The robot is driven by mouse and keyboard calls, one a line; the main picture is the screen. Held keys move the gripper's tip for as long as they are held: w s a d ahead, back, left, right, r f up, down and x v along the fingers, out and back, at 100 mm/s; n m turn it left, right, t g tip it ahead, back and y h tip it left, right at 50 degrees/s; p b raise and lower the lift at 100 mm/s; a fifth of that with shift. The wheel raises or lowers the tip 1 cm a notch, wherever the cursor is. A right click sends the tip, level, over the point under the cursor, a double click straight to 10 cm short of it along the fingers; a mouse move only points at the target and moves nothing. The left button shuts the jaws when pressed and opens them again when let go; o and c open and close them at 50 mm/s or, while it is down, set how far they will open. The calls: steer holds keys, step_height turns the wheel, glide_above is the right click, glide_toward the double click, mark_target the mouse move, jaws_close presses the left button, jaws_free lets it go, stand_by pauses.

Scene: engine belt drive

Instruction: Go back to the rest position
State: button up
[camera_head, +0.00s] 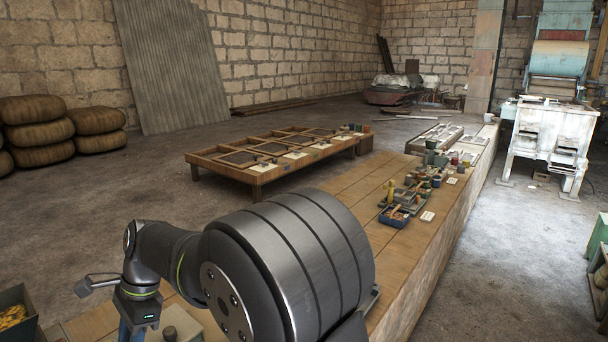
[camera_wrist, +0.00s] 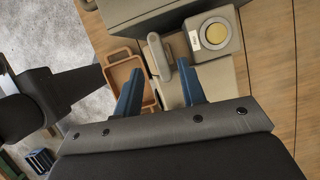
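My gripper (camera_wrist: 161,84) shows in the wrist view as two blue fingers standing well apart. Nothing is seen clamped between them. A grey rounded lever (camera_wrist: 158,57) on a pale grey block appears beyond the gap; I cannot tell how far below the fingertips it is. In the head view, my gripper (camera_head: 136,332) is at the lower left, pointing down, cut off by the bottom edge. My arm hides part of the wooden bench (camera_head: 345,203) there.
In the wrist view, a small brown tray (camera_wrist: 122,73) lies left of the lever, and a grey box with a yellow disc (camera_wrist: 216,33) lies right. In the head view, several small tools and a blue tray (camera_head: 394,217) stand along the bench. A low wooden table (camera_head: 258,179) stands behind.

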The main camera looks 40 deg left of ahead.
steer(key=v, duration=1.4)
steer(key=s+a+f+n+t, duration=0.1)
steer(key=s+f+n+t, duration=0.2)
steer(key=f+n, duration=0.5)
steer(key=shift+n, duration=3.8)
steer(key=shift+s+a, duration=0.1)
steer(key=shift+s, duration=0.05)
steer(key=shift+c, duration=0.3)
